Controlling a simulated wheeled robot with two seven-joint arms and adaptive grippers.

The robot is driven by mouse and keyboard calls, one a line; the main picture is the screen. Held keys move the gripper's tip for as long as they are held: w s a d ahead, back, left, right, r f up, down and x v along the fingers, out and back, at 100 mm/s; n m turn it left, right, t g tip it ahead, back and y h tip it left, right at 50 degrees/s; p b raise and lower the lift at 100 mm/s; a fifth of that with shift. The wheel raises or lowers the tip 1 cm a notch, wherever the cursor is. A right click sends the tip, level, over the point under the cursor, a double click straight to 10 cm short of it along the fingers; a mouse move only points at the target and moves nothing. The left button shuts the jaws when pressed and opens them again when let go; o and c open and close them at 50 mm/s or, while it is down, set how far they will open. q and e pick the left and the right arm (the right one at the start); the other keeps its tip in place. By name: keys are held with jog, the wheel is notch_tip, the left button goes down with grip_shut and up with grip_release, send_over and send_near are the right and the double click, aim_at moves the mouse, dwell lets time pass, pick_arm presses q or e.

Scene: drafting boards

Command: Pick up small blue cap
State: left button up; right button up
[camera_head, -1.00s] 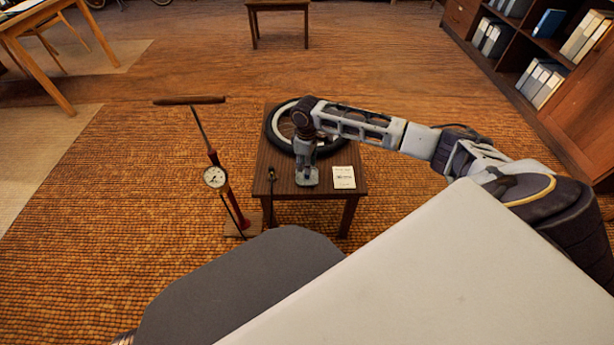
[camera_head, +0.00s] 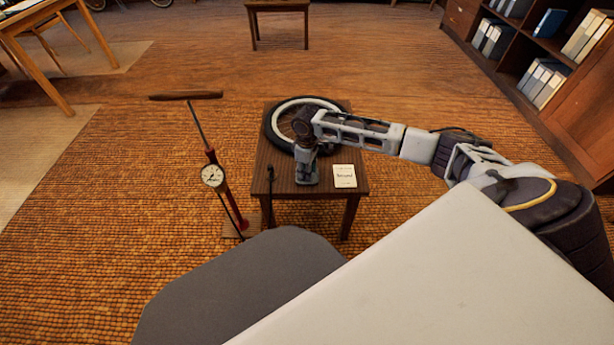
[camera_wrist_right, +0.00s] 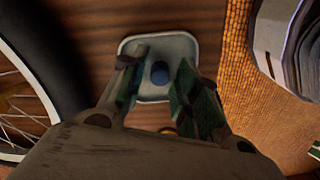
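The small blue cap (camera_wrist_right: 160,72) sits in a small pale grey dish (camera_wrist_right: 158,45) with rounded corners, in the right wrist view. The dish lies on the small dark wooden table (camera_head: 315,181). My right gripper (camera_wrist_right: 157,78) is open, with one finger on each side of the cap; I cannot tell whether either finger touches it. In the head view my right gripper (camera_head: 307,174) points down over the front middle of the table and hides the cap. My left gripper is not in view.
A bicycle wheel (camera_head: 277,130) lies at the back of the table, beside my right gripper. A white card (camera_head: 344,176) lies to the right. A red floor pump (camera_head: 222,183) with a gauge stands left of the table. A bookshelf (camera_head: 505,65) is far right.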

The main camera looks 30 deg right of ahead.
jog(key=shift+f, duration=0.25)
dwell(0.3)
jog(key=c, duration=0.5)
